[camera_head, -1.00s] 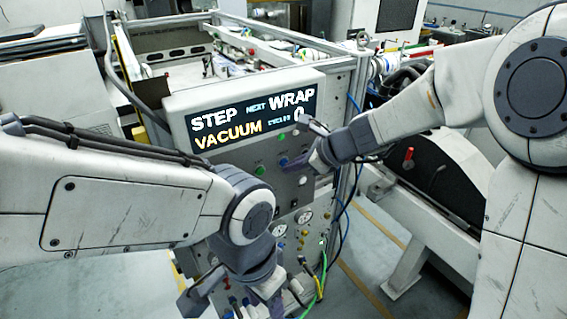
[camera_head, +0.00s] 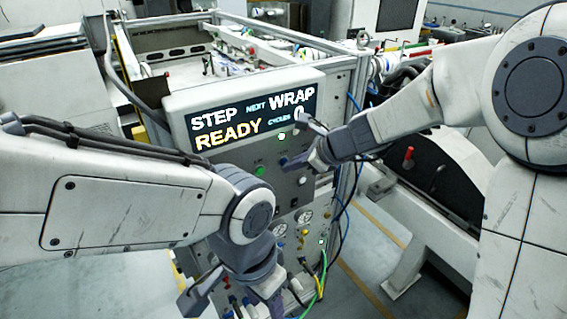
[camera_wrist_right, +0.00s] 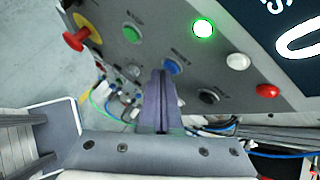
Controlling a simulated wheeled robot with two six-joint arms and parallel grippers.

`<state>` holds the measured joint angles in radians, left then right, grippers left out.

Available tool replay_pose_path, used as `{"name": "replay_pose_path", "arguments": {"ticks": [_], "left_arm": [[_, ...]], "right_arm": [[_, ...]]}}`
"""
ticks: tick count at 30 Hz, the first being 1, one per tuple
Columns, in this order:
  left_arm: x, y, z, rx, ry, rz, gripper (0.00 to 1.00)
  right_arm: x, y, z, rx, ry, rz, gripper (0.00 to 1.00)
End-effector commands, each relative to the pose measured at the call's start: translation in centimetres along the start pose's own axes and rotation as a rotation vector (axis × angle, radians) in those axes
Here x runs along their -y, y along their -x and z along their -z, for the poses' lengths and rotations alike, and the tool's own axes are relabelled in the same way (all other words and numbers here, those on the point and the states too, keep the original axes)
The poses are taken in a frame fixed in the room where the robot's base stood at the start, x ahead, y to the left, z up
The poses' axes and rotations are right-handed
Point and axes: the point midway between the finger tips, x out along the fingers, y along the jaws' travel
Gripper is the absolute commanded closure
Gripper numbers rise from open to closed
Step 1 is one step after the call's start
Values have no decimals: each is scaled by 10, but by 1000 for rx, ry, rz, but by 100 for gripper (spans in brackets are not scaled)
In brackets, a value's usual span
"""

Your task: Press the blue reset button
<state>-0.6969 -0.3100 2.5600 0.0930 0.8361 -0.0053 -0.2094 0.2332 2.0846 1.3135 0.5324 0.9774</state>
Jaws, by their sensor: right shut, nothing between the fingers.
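The blue reset button (camera_wrist_right: 172,66) sits on the grey control panel in the right wrist view, its label just above it. In the head view the blue button (camera_head: 284,161) is small, just left of my right gripper (camera_head: 300,163). My right gripper is shut and empty. Its fingertips (camera_wrist_right: 160,75) lie beside the blue button in the wrist view; whether they touch it I cannot tell. The panel display (camera_head: 253,117) reads STEP READY, NEXT WRAP, CYCLES 0. My left gripper (camera_head: 230,297) hangs low in front of the panel with its fingers apart.
A lit green lamp (camera_wrist_right: 203,28), a green button (camera_wrist_right: 132,34), a black button (camera_wrist_right: 208,97), a white button (camera_wrist_right: 238,61) and a red one (camera_wrist_right: 267,91) surround the blue button. A red mushroom button (camera_wrist_right: 77,39) sticks out at the panel's edge. Cables and hoses hang below.

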Motion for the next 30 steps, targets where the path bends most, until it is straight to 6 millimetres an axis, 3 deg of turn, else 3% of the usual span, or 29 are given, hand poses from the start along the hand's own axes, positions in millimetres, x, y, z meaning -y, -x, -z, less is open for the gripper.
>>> {"name": "replay_pose_path", "arguments": {"ticks": [17,30], "left_arm": [[0,-5,0,0,0,0,50],[1,-15,-1,0,0,0,50]], "right_arm": [[-7,10,8,-1,-1,1,100],[-28,38,29,0,0,2,100]]}}
